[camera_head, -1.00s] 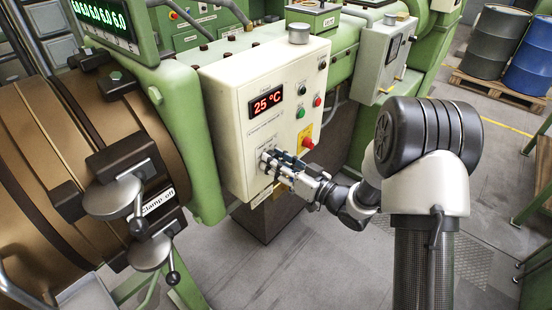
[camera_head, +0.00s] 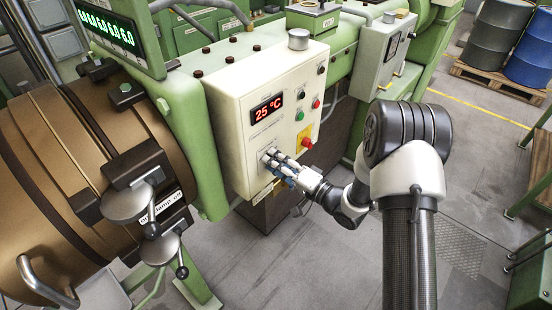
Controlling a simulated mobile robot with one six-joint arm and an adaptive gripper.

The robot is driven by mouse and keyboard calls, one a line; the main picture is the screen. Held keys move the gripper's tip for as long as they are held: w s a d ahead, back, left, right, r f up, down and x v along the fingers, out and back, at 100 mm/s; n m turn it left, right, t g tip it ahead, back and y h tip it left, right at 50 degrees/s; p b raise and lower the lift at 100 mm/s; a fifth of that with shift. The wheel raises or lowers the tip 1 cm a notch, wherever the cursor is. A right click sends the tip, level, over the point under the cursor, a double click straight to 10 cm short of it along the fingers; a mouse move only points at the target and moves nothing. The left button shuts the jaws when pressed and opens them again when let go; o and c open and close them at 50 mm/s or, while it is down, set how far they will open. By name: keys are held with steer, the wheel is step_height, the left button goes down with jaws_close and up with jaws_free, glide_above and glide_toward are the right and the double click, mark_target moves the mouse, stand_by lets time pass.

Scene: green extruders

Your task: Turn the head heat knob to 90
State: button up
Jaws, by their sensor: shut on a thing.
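The cream control box (camera_head: 232,112) hangs on the green extruder and carries a red display (camera_head: 267,110) reading 25 °C. My gripper (camera_head: 272,158) is at the lower part of the box's front face, below the display. Its fingers are closed around a small knob there, which they mostly hide. The knob's pointer and scale marks cannot be read. The knob's label is too small to read.
A red switch on a yellow plate (camera_head: 305,142) sits just right of my gripper, with green and red buttons above it. The brown clamp with metal handles (camera_head: 130,203) stands at left. Open floor lies below. Drums (camera_head: 487,45) stand far right.

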steer(key=m+p, duration=0.4)
steer(key=m, duration=0.5)
steer(key=shift+m, duration=0.4)
stand_by(0.4)
steer(key=o, duration=1.1)
steer(key=shift+c, duration=0.2)
steer(key=shift+d, duration=0.1)
steer(key=v, duration=1.2)
